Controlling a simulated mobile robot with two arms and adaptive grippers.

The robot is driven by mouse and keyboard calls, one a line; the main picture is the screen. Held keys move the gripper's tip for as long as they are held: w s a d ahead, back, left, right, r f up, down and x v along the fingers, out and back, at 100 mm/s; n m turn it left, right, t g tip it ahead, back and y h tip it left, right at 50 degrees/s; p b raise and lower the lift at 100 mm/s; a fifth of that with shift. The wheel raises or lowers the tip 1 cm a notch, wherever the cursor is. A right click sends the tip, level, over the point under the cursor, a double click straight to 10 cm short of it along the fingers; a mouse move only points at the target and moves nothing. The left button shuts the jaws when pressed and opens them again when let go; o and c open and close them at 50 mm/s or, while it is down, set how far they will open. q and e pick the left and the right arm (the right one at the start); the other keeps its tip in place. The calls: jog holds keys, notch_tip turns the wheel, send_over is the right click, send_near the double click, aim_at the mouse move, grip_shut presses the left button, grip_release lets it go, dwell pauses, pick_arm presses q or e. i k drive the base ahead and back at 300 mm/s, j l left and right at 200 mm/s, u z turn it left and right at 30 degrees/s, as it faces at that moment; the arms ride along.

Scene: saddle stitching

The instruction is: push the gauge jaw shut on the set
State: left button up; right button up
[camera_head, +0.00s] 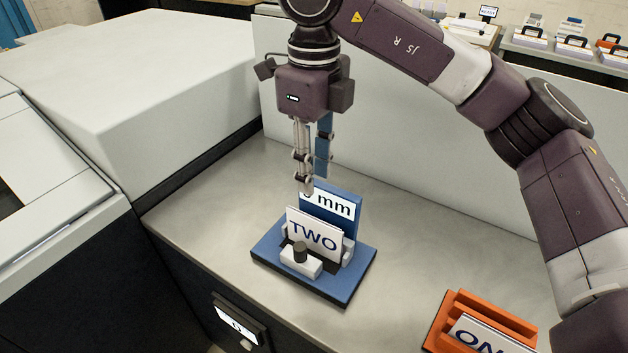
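The gauge (356,281) is a blue base with an upright blue plate behind, whose white label reads "mm" with its left end covered. A white set marked "TWO" (313,235) stands in it, leaning slightly back. In front of the set is a small white jaw block (298,264) with a black knob (300,251). I cannot tell whether the jaw touches the set. My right gripper (309,182) points down just above and behind the set, its tips by the label's left end. It holds nothing I can see; its opening is unclear from this side. My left gripper is out of view.
An orange holder (457,312) with a white set, its marking partly cut off, stands at the lower right. The grey counter (220,215) is clear around the gauge. A white machine body (130,75) rises at the left, and a pale panel stands behind.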

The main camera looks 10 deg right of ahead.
aim_at(296, 257)
jog(key=k, duration=1.5)
